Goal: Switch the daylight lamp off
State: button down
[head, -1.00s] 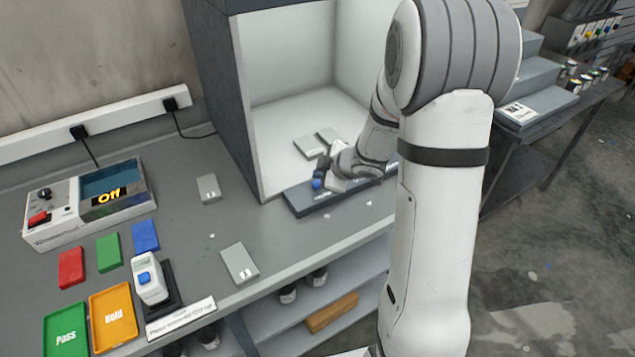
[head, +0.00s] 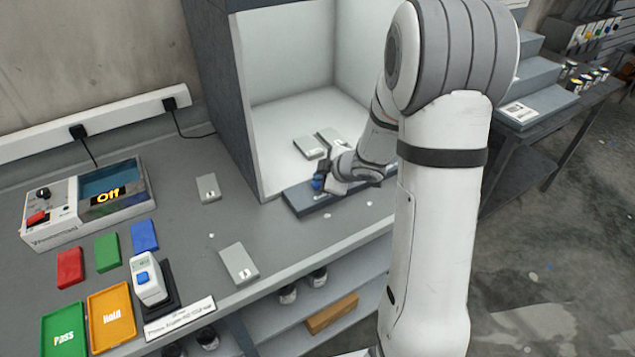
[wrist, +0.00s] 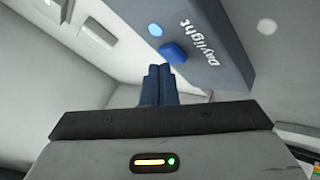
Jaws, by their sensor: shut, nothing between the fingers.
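The daylight switch is a blue button (wrist: 173,52) on a grey control strip (wrist: 215,60), beside white lettering reading "Daylight". A small round indicator (wrist: 155,30) next to the button glows pale blue. In the head view the strip (head: 302,205) lies along the front edge of the white-lined light booth (head: 290,100). My gripper (wrist: 158,72) is shut and empty, its dark blue fingertips just below the button in the wrist view. I cannot tell whether they touch it. In the head view my gripper (head: 319,182) is over the strip, and the button does not show clearly.
Grey panels (head: 310,147) lie inside the booth. To the left on the bench are a tester (head: 60,212) reading "Off", coloured blocks, a white handheld device (head: 148,280), and green and orange trays.

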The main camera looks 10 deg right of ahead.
jog(key=shift+f, duration=0.4)
jog(key=shift+r, duration=0.1)
jog(key=shift+r+p, duration=0.8)
jog(key=shift+r, duration=0.05)
jog(key=shift+r, duration=0.1)
notch_tip(320, 180, up, 6)
jog(key=p, duration=0.6)
dwell(0.3)
